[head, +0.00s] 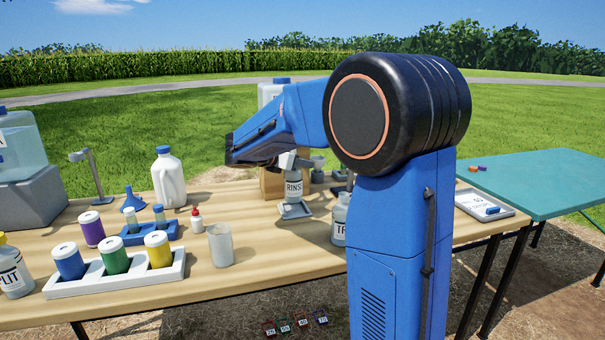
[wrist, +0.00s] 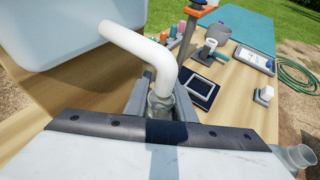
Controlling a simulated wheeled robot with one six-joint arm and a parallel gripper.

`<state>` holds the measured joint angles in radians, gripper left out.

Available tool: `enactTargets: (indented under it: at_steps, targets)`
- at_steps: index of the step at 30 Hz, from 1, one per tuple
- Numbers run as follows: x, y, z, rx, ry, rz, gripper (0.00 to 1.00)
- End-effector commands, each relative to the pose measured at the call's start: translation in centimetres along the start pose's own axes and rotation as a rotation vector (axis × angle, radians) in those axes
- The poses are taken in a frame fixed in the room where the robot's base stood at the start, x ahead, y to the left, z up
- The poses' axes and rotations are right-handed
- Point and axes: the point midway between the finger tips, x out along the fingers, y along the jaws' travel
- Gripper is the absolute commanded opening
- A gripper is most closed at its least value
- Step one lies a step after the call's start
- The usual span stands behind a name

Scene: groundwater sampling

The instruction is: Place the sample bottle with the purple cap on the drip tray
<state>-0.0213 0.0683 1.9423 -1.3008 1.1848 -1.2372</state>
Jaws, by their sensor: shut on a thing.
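My gripper (head: 291,161) reaches down at the middle of the table and is shut on an uncapped clear bottle labelled "RINS" (head: 293,188). A small grey tray (head: 296,211), which looks like a drip tray, lies directly below the bottle; I cannot tell whether they touch. In the wrist view the clear bottle (wrist: 161,107) is between my fingers, with the end of a white spout (wrist: 150,45) at its mouth. No purple cap shows on it. A purple cylinder with a white top (head: 91,230) stands at the left, behind the white rack (head: 118,283).
The rack holds blue, green and yellow cylinders. A white jug (head: 168,180), a blue funnel (head: 132,201) and a clear cup (head: 220,245) stand left of my gripper. A bottle (head: 339,222) is partly hidden by my arm. A large pale container (wrist: 60,30) crowds the wrist view.

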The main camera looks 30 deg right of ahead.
Motion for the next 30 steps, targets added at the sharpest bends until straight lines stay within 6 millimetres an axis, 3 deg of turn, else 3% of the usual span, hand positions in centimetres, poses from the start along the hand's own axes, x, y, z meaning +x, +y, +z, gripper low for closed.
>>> enactTargets:
  at_steps: [9, 20, 21, 22, 30]
  targets:
    - [1.6, 0.0, -3.1, -0.001, 0.000, 0.000, 0.00]
    - [1.8, 0.0, -3.4, 0.000, 0.000, 0.000, 0.00]
    - [1.7, 0.0, -3.3, 0.000, 0.000, 0.000, 0.32]
    - [1.7, 0.0, -3.3, 0.000, 0.000, 0.000, 0.40]
    - [1.7, 0.0, -3.3, 0.000, 0.000, 0.000, 0.42]
